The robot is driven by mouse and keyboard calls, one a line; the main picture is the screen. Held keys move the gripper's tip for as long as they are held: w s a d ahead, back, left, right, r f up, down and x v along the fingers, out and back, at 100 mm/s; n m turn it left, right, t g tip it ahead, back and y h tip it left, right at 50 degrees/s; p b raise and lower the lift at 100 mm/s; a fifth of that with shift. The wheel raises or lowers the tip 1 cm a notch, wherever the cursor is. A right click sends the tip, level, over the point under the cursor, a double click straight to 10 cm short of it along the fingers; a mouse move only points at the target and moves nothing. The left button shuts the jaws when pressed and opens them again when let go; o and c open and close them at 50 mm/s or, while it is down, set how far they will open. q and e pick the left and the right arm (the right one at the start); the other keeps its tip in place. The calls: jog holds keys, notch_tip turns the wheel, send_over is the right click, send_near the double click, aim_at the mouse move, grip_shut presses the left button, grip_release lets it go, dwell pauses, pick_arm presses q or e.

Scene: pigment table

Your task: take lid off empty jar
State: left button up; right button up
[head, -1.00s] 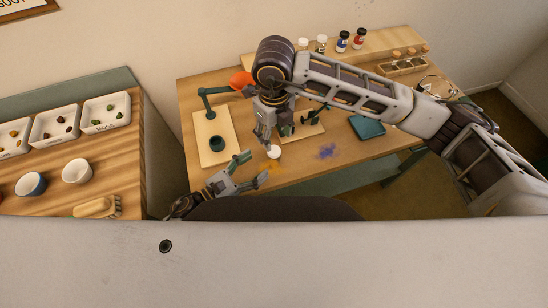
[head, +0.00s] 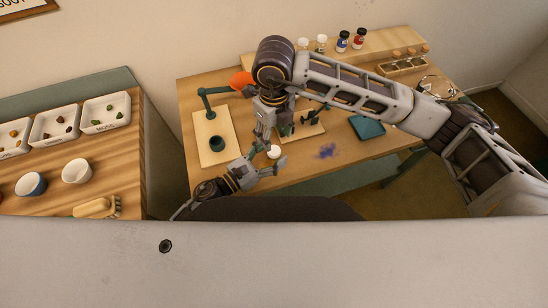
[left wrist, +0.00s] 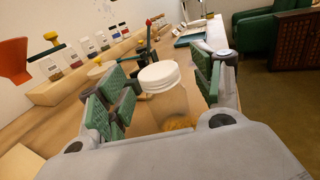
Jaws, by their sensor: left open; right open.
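The jar (left wrist: 168,108) is clear with a white lid (left wrist: 158,75) on top, and stands upright on the table. In the left wrist view it is between the green-padded fingers of my open left gripper (left wrist: 160,95), with a gap visible on the left side. In the head view the white lid (head: 273,152) shows between the fingers of my left gripper (head: 266,160). My right gripper (head: 265,138) is open and points down just above and left of the jar. Its fingertips are partly hidden.
Orange powder (left wrist: 180,123) shows behind or through the jar. Blue powder (head: 326,151) lies to the right. A teal tray (head: 367,127) lies farther right. A board with a dark green cup (head: 217,143) is at left. Several small jars (head: 342,40) stand on the back shelf.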

pick_arm(q)
jog(key=shift+w+d, duration=0.2)
jog(key=shift+d, duration=0.05)
jog(key=c, duration=1.4)
jog(key=o, duration=1.4)
jog(key=shift+s+a, duration=0.1)
jog(key=shift+a, duration=0.05)
jog(key=shift+v, duration=5.85)
